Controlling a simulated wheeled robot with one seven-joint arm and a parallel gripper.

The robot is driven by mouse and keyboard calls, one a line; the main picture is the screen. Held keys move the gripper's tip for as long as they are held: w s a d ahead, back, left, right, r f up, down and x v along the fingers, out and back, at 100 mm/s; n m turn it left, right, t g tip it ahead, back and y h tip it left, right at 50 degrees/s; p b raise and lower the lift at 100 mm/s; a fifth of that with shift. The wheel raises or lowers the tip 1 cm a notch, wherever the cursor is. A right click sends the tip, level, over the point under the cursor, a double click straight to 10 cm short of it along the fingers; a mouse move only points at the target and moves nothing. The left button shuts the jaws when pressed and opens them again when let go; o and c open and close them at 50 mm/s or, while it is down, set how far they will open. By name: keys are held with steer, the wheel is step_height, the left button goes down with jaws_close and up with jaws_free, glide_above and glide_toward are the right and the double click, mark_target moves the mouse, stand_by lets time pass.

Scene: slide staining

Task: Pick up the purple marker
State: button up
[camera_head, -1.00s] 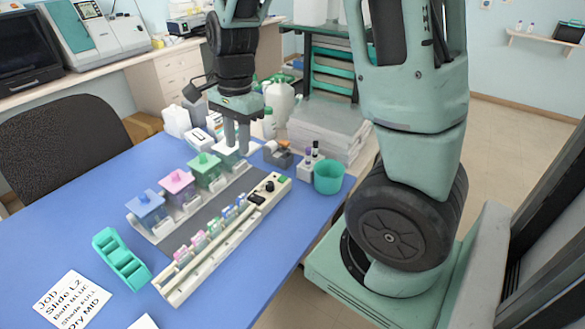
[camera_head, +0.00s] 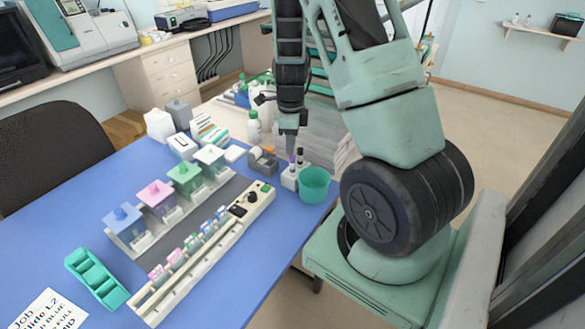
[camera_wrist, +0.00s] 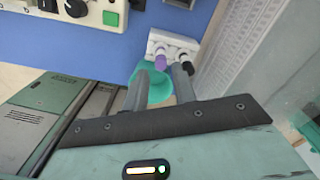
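The purple marker (camera_head: 292,164) stands upright in a small white holder (camera_head: 289,180) near the right edge of the blue table. A dark marker (camera_head: 300,156) stands beside it in the same holder. My gripper (camera_head: 291,148) is pointing down right above the purple marker. In the wrist view, the purple marker (camera_wrist: 160,62) shows between the two fingertips of my gripper (camera_wrist: 159,75), which are apart with a gap between them. The dark marker (camera_wrist: 185,62) is close by the right finger. I cannot tell whether the fingers touch either marker.
A white bottle (camera_head: 254,130) stands behind. The slide rack (camera_head: 205,255) and staining jars lie to the left.

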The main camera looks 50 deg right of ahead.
mark_target(293, 157)
steer(key=f, duration=0.1)
steer(key=f+p, duration=0.1)
steer(key=f, duration=0.3)
steer(key=shift+s+d+p, duration=0.15)
steer(key=shift+s+p, duration=0.1)
steer(key=shift+p, duration=0.15)
steer(key=shift+f, duration=0.75)
jaws_close()
